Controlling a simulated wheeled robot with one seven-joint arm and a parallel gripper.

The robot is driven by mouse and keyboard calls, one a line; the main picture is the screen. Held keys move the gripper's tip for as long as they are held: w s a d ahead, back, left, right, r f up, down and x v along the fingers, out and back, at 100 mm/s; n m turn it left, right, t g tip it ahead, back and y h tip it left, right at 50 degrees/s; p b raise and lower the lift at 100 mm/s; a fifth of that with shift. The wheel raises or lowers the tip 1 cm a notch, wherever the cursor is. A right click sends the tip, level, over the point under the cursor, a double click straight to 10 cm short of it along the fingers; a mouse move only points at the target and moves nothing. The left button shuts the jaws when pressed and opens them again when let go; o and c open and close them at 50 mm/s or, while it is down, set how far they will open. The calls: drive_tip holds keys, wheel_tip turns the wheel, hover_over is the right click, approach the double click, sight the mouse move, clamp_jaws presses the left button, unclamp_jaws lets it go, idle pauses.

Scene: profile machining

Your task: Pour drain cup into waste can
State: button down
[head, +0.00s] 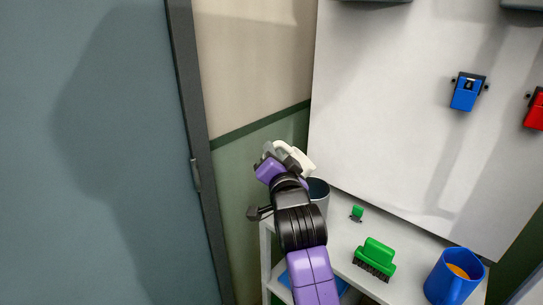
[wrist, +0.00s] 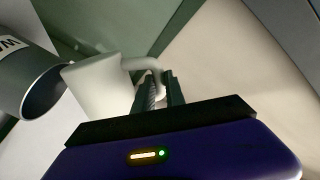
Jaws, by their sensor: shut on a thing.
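In the wrist view, my gripper (wrist: 157,88) is shut on the handle of the white drain cup (wrist: 97,88). The cup is held in the air beside the waste can (wrist: 40,88), a dark grey can with white lettering, partly cut off at the left. The can's dark opening faces the cup; the cup's inside is hidden. In the head view, the white cup (head: 304,161) shows past my gripper (head: 284,156), above and near the waste can (head: 319,194). The can stands on the bench and is partly hidden by my arm. I cannot tell the cup's exact tilt.
A green brush (head: 377,253), a small green item (head: 357,212) and a blue mug (head: 452,276) with orange contents stand on the bench (head: 345,240) to the right. A blue clip (head: 466,93) and a red clip (head: 535,108) are on the white panel behind. A grey door (head: 95,150) is at left.

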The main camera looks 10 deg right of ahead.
sight(284, 145)
idle(0.3)
drive_tip(key=shift+d+r+m, duration=0.3)
drive_tip(key=shift+d+m, duration=0.1)
drive_tip(key=shift+m, duration=0.3)
drive_tip(key=shift+d+r+m+b, duration=0.3)
drive_tip(key=shift+d+m, duration=0.2)
drive_tip(key=shift+m, duration=0.2)
drive_tip(key=shift+d, duration=0.1)
drive_tip(key=shift+d+m, duration=0.5)
drive_tip(key=shift+m, duration=0.2)
drive_tip(key=shift+s+d+r+m, duration=0.1)
drive_tip(key=shift+d+r+m, duration=0.4)
drive_tip(key=shift+d+m, duration=0.2)
